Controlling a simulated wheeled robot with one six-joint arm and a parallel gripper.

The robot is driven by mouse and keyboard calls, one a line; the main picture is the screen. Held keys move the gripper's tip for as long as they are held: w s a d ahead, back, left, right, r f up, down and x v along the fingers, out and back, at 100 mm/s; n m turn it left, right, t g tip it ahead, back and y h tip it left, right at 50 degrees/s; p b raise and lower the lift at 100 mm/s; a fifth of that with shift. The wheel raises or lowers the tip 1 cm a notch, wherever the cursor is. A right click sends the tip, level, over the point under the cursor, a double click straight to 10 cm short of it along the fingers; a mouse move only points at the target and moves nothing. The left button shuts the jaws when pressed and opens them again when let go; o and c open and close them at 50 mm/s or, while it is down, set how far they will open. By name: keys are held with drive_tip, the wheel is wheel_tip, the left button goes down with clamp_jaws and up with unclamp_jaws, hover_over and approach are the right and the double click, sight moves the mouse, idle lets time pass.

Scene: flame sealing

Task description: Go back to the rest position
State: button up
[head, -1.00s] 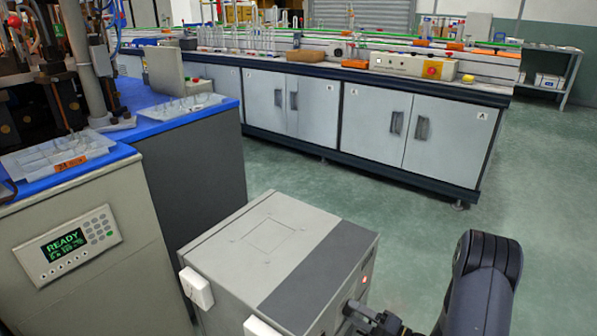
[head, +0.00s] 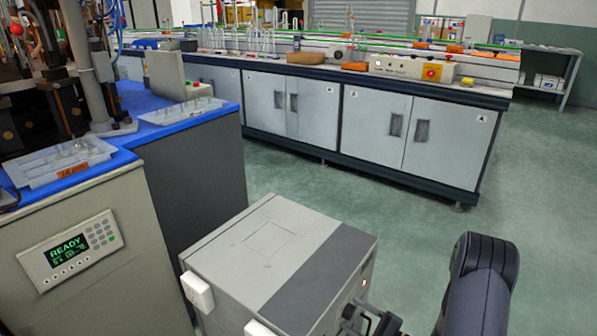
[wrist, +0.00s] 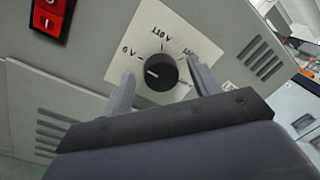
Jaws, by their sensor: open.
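My gripper (wrist: 161,90) is open in the wrist view. Its two grey fingers stand apart, with a black knob (wrist: 162,71) between them in the picture. I cannot tell whether the fingers touch the knob. The knob sits on a white label reading 0 V and 110 V, with a third mark partly hidden by the right finger. Its white pointer is turned to the left, toward the 0 V side. In the head view my gripper is at the bottom edge, beside the right side of the grey box (head: 270,250), with its fingertips not clearly visible.
A red switch (wrist: 52,17) is at the top left of the knob's panel. A blue-topped machine (head: 185,120) with a READY display (head: 70,250) stands to the left in the head view. A long cabinet bench (head: 370,130) is behind. Green floor (head: 400,230) is open between.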

drive_tip(key=m+p, duration=0.1)
drive_tip(key=m, duration=0.1)
drive_tip(key=m+p, duration=0.3)
drive_tip(key=shift+r+m+h, duration=0.25)
drive_tip(key=shift+m+h, duration=0.05)
drive_tip(key=shift+f+m+p, duration=0.1)
drive_tip(key=shift+m+p, duration=0.9)
drive_tip(key=shift+m, duration=0.6)
